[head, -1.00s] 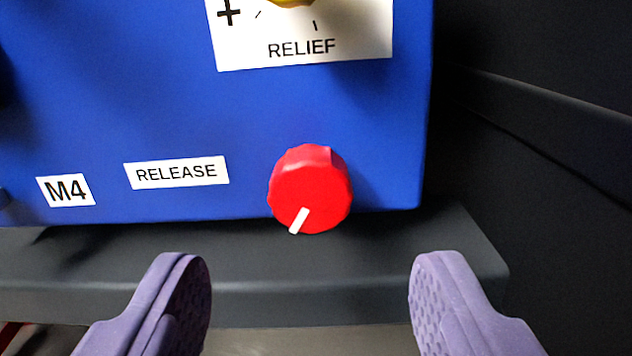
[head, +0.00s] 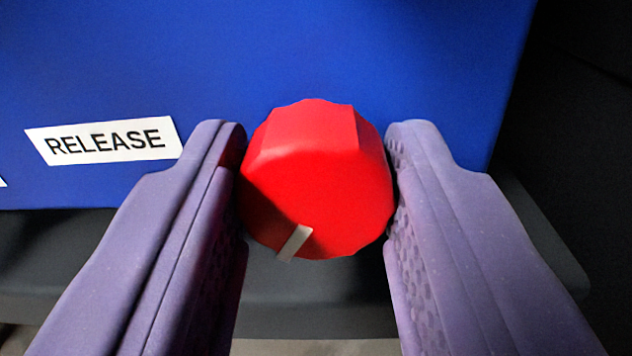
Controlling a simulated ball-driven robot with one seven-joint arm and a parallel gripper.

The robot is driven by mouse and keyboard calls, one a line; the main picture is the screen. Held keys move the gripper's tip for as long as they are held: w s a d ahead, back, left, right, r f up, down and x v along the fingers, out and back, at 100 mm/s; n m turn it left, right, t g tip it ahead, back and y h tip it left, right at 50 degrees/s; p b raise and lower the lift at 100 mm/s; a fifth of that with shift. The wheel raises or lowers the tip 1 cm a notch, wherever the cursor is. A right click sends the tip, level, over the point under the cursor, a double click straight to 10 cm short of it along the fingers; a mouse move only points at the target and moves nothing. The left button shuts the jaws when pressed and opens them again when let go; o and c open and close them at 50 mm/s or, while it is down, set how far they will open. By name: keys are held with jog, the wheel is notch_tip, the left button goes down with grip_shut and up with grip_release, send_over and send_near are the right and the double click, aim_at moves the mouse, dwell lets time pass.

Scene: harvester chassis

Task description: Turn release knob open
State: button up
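The release knob (head: 325,190) is red and faceted, with a white pointer mark that points down and slightly left. It sits on the lower part of the blue panel, right of the white RELEASE label (head: 108,140). My gripper (head: 316,145) has its two purple fingers on the left and right sides of the knob. Both fingers appear to touch it, so the gripper is shut on the knob. The fingers hide parts of the knob's side edges.
The blue panel (head: 250,50) fills the upper view. A dark grey ledge (head: 310,290) runs below it. A dark wall (head: 580,130) stands to the right of the panel.

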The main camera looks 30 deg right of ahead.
jog(key=shift+n, duration=3)
jog(key=o, duration=1.1)
jog(key=shift+c, duration=0.2)
jog(key=shift+s+a, duration=0.1)
jog(key=p+v, duration=0.3)
jog(key=v, duration=0.4)
jog(key=shift+s+a, duration=0.25)
